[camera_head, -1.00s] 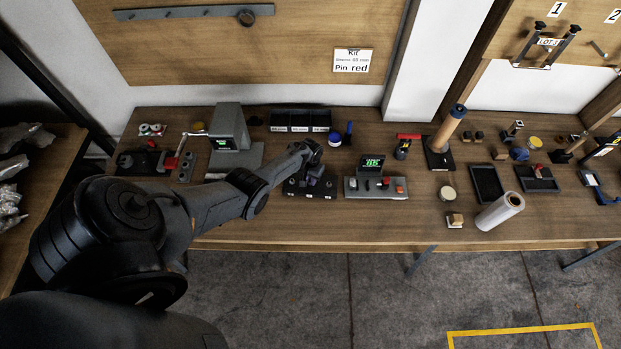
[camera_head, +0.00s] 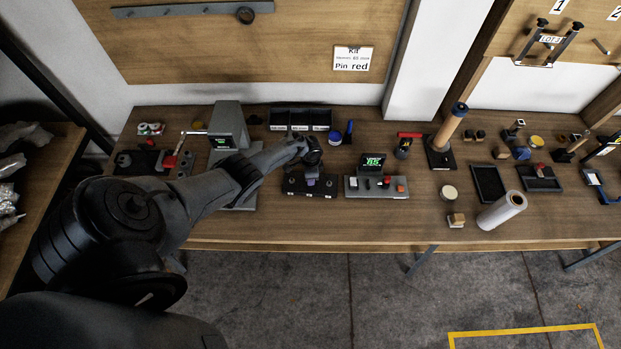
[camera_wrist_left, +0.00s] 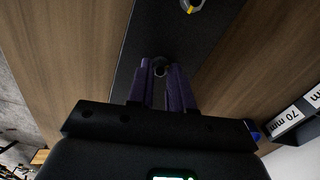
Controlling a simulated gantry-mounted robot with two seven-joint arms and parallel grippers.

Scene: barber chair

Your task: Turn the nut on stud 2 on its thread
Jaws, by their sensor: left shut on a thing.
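A dark stud block (camera_head: 295,190) lies on the bench, with small pale labels along its front edge. Small nuts or studs show on its left and right. My left gripper (camera_head: 311,180) points down at its middle stud. In the left wrist view my left gripper (camera_wrist_left: 160,76) has its purple fingers close together on a small metallic nut (camera_wrist_left: 159,70), on the dark plate (camera_wrist_left: 130,70). The fingers hide much of this nut and its thread. Another nut (camera_wrist_left: 191,6) with a yellow mark sits apart at the top edge. My right gripper is not in view.
A grey console with a green display (camera_head: 371,162) stands close right of the block. A grey press-like machine (camera_head: 228,125) stands left, behind my left arm. Bare bench lies in front.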

